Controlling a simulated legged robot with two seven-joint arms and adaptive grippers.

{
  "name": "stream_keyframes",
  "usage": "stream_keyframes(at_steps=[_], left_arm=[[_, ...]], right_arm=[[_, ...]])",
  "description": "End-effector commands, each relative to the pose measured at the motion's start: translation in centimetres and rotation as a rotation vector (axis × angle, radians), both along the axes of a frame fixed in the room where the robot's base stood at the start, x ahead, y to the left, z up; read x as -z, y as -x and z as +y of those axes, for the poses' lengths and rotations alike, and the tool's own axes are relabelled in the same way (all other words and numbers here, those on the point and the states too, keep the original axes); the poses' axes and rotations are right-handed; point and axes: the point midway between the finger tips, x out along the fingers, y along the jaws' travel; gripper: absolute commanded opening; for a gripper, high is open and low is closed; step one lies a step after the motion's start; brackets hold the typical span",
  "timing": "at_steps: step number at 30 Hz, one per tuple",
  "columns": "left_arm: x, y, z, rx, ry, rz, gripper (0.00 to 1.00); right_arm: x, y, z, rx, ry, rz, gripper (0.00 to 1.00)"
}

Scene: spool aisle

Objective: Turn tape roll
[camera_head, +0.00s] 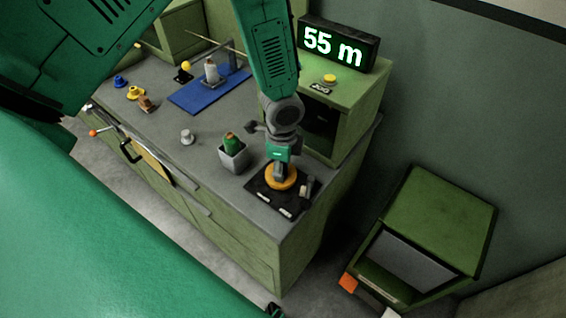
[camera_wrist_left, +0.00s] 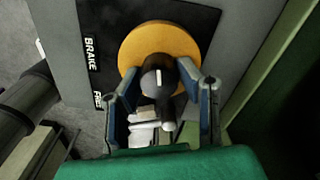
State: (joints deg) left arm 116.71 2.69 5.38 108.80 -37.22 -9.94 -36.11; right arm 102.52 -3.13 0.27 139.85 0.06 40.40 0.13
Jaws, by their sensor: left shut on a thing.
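An orange disc (camera_head: 291,183), likely the tape roll, lies on a black plate (camera_head: 262,190) at the near right corner of the workbench. In the left wrist view the orange disc (camera_wrist_left: 135,46) carries a dark knob (camera_wrist_left: 156,73) with a white mark and a short dark handle. The black plate (camera_wrist_left: 100,20) there bears the words BRAKE and FREE. My left gripper (camera_head: 281,172) comes down over the disc from above. In the left wrist view its fingers (camera_wrist_left: 160,84) stand on both sides of the knob, shut on it. Their exact contact is partly hidden. My right gripper does not show.
A grey pot with a green spool (camera_head: 234,157) stands close left of the plate. A green cabinet with a "55 m" display (camera_head: 337,43) stands behind. A blue mat (camera_head: 190,98) and several small spools lie farther left. A green bin (camera_head: 440,220) stands on the floor at right.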

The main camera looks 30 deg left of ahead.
Motion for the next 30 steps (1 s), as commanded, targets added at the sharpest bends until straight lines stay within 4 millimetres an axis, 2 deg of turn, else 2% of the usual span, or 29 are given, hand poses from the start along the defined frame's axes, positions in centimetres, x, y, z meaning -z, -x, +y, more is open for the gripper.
stream_keyframes(at_steps=[9, 25, 26, 27, 30], left_arm=[[-0.17, -0.23, 0.13, 0.119, -0.001, -0.005, 0.02], [-0.18, -0.32, 0.17, 0.142, -0.002, -0.008, 0.02], [-0.18, -0.32, 0.17, 0.142, -0.002, -0.008, 0.34], [-0.18, -0.32, 0.16, 0.142, -0.002, -0.007, 0.48], [-0.14, -0.24, 0.13, 0.142, -0.001, -0.006, 0.51]], right_arm=[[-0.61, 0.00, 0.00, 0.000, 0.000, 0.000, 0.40], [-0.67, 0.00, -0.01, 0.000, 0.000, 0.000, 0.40], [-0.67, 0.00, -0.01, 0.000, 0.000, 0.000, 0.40], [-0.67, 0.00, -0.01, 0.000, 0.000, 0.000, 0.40], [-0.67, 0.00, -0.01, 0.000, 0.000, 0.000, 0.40]])
